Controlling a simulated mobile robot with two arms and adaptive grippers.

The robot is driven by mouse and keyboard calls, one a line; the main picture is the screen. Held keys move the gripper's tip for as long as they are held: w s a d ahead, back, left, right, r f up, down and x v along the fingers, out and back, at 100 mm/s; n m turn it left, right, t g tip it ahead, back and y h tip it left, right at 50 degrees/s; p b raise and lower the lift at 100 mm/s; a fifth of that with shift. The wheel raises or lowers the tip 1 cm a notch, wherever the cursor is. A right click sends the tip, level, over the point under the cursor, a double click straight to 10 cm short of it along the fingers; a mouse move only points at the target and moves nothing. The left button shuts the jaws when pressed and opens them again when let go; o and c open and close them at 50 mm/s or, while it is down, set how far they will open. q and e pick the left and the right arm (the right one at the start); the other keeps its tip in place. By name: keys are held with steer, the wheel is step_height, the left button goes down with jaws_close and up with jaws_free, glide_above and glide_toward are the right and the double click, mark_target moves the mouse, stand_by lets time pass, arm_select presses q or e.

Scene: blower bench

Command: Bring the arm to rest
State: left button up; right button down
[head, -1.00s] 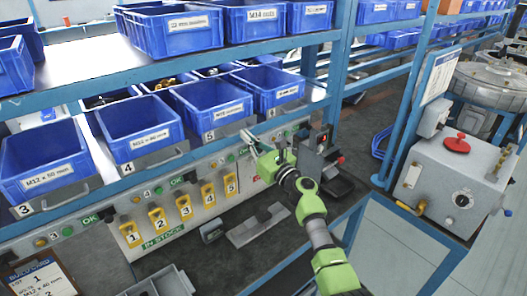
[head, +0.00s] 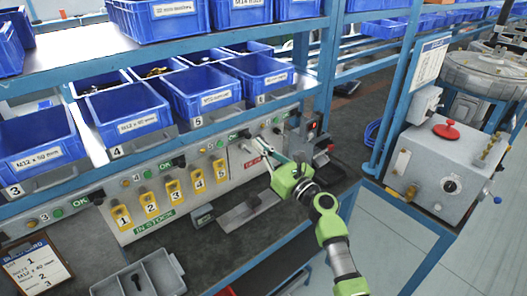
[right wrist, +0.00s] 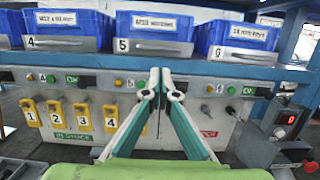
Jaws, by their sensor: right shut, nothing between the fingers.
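My right arm (head: 338,250) is green and grey and comes in from the lower right in the head view. Its gripper (head: 263,150) is shut and empty, in front of the panel below the blue bins. In the right wrist view the two fingers of the gripper (right wrist: 160,85) meet at their tips, with nothing between them. Behind them are the bin fronts and the panel. I cannot see my left gripper in either view.
Blue bins (head: 200,90) fill the shelf above the panel. Yellow numbered tags (head: 172,192) hang on the panel (head: 110,215). A grey tray (head: 150,275) and a build card (head: 38,265) lie at the lower left. A grey box with a red knob (head: 446,130) stands at the right.

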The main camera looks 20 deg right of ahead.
steer(key=s+a+f+n+g+y, duration=0.1)
steer(key=s+a+f+n+g, duration=0.4)
steer(key=s+f+n, duration=0.4)
steer(key=s+a+f+n+g+y, duration=0.1)
steer(key=s+a+f+n+g, duration=0.3)
steer(key=s+a+f+n, duration=0.45)
steer(key=s+d+f+n+g+h, duration=0.2)
steer(key=s+d+n+h, duration=0.15)
steer(key=s+n, duration=0.4)
steer(key=s+d+f+n+g+h, duration=0.2)
steer(key=s+d+n, duration=0.25)
steer(key=s, duration=0.55)
steer(key=s+d+f+n+g+h, duration=0.3)
steer(key=s+d+n, duration=0.2)
steer(key=s, duration=0.3)
step_height(320, 180, down, 28)
steer(key=s+b, duration=0.2)
arm_select(q)
steer(key=f, duration=0.1)
steer(key=s+f+b, duration=0.1)
steer(key=f+b, duration=0.1)
steer(key=f, duration=0.1)
steer(key=shift+s+d+f, duration=0.1)
steer(key=shift+s+d, duration=0.15)
steer(key=shift+d, duration=0.05)
arm_select(e)
steer(key=s+d+f+g, duration=0.2)
steer(key=s+f, duration=1.5)
steer(key=shift+d+f, duration=0.25)
steer(key=shift+f, duration=0.05)
